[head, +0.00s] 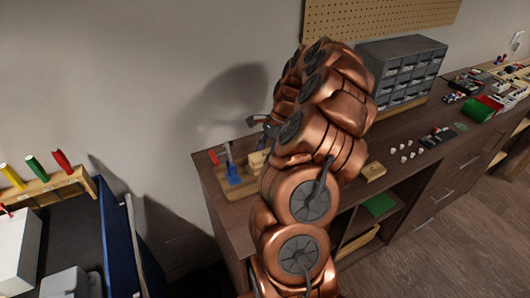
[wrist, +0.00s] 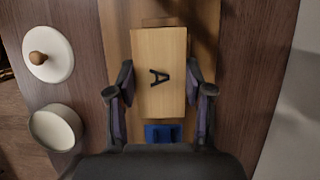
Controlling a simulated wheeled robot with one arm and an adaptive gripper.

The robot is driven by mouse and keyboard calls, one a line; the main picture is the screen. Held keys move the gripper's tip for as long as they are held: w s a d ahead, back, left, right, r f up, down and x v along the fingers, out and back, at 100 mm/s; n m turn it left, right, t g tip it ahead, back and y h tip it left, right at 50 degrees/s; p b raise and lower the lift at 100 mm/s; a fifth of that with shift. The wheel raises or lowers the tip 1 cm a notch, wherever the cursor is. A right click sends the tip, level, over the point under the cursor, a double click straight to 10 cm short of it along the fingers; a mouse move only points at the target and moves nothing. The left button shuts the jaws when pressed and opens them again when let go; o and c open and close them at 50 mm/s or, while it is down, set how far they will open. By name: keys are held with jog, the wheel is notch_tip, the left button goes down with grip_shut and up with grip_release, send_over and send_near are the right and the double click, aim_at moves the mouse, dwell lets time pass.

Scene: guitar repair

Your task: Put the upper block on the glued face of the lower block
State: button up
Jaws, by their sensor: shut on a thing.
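A pale wooden block marked with a black letter A (wrist: 160,50) lies between the two fingers of my gripper (wrist: 160,85) in the wrist view. My gripper is shut on its sides. A thin wooden edge (wrist: 158,22) shows just past the block's far end; I cannot tell if it is the lower block. The glued face is hidden. In the head view a light wooden block (head: 258,159) shows beside my arm, which hides most of the gripper; I cannot tell which block it is.
A wooden board (wrist: 117,25) lies under the block on the dark bench. A white lid with a knob (wrist: 61,66) and a cream pot (wrist: 42,120) stand to the left in the wrist view. Grey drawers (head: 405,65) stand behind.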

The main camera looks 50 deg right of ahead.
jog(key=shift+f, duration=0.4)
jog(key=shift+f, duration=0.15)
jog(key=o, duration=1.2)
jog(key=shift+c, duration=0.2)
jog(key=shift+r, duration=0.2)
jog(key=b+v, duration=0.3)
jog(key=v, duration=0.9)
